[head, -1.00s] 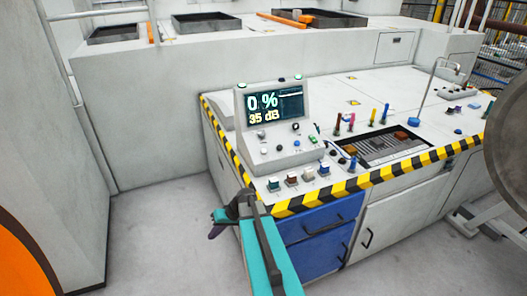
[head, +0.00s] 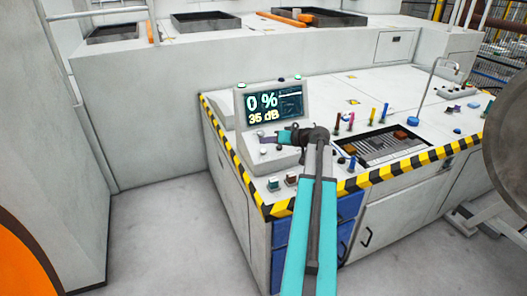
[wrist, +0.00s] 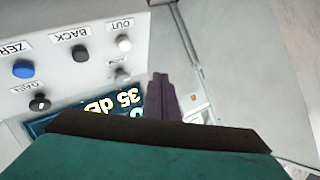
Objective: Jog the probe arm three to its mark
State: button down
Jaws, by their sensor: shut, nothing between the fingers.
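The control console (head: 245,118) stands on the white bench, its screen (head: 262,104) reading "0 %" and "35 dB". My gripper (head: 267,152) is in front of the console's button face and hides part of it. In the wrist view my gripper (wrist: 163,92) is shut and empty, near the screen (wrist: 105,106). That view shows upside-down labels beside a blue button (wrist: 23,68) ("ZER..."), a black button (wrist: 80,53) ("BACK") and a white button (wrist: 124,43) ("OUT" or "CUT"). I see no touch. I cannot identify probe arm three or its mark.
Small switches (head: 274,184) line the bench front above a yellow-black striped edge (head: 380,173). Several coloured handles (head: 373,117) stand right of the console, by a dark recessed tray (head: 385,148). A thin bent post (head: 428,88) rises farther right. Left floor is clear.

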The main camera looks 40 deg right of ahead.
aim_at(263, 151)
jog(key=shift+s+d+r, duration=0.25)
jog(key=shift+d+r, duration=0.25)
jog(key=shift+r, duration=0.1)
jog(key=shift+s+d+r, duration=0.2)
jog(key=shift+d+r, duration=0.3)
jog(key=shift+r, duration=0.1)
jog(key=shift+f, duration=0.1)
jog(key=shift+w+d+f+b, duration=0.2)
jog(key=shift+w+f+b, duration=0.4)
jog(key=shift+f, duration=0.7)
jog(key=shift+w+d+f+b, duration=0.25)
jog(key=shift+w+f+b, duration=0.3)
jog(key=shift+f, duration=0.8)
jog(key=shift+w+d+f+b, duration=0.2)
jog(key=shift+w+f+b, duration=0.4)
jog(key=shift+f, duration=0.7)
